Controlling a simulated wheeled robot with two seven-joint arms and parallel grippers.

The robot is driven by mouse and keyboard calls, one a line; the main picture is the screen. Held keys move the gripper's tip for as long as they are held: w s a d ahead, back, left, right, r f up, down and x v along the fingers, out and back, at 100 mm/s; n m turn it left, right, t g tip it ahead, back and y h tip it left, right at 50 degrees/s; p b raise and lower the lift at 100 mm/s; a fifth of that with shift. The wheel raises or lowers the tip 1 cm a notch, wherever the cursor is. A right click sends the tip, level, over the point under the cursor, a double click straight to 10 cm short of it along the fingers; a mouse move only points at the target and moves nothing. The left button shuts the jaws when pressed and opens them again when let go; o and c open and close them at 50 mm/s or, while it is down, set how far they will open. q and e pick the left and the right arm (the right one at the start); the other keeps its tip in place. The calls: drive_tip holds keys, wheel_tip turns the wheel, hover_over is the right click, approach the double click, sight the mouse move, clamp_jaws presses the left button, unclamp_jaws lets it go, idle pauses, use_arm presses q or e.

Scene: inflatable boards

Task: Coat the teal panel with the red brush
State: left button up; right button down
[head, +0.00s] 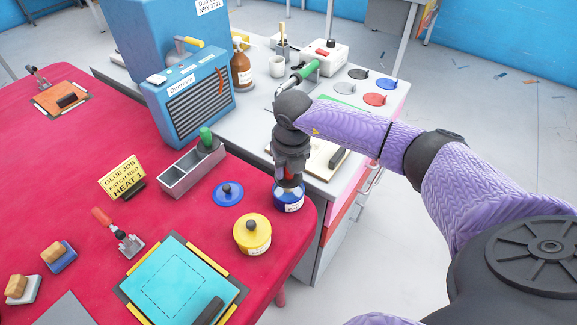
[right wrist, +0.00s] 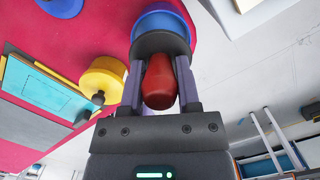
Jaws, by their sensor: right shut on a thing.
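The teal panel (head: 165,275) lies flat at the front of the red table, with a dashed square on its face and yellow strips around it. It also shows in the right wrist view (right wrist: 40,92). My right gripper (head: 289,182) is shut on the red brush (right wrist: 160,82), whose handle stands between the fingers. It is right above the blue pot (head: 289,200), near the table's right corner; the pot also shows in the right wrist view (right wrist: 160,20). The brush's lower end is hidden, at or in the pot. My left gripper is not in view.
A blue lid (head: 228,193) and a closed yellow pot (head: 252,236) stand between the blue pot and panel. A dark bar (head: 207,312) lies over the panel's front edge. A grey tray (head: 190,172), a red-handled clamp (head: 128,243) and a yellow sign (head: 122,177) stand behind.

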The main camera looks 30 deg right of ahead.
drive_tip(key=shift+f+b, duration=0.3)
drive_tip(key=shift+f, duration=0.25)
idle(1.0)
wheel_tip(320, 180, up, 7)
drive_tip(key=p, duration=0.6)
drive_tip(key=shift+r, duration=0.2)
drive_tip(key=shift+f, duration=0.15)
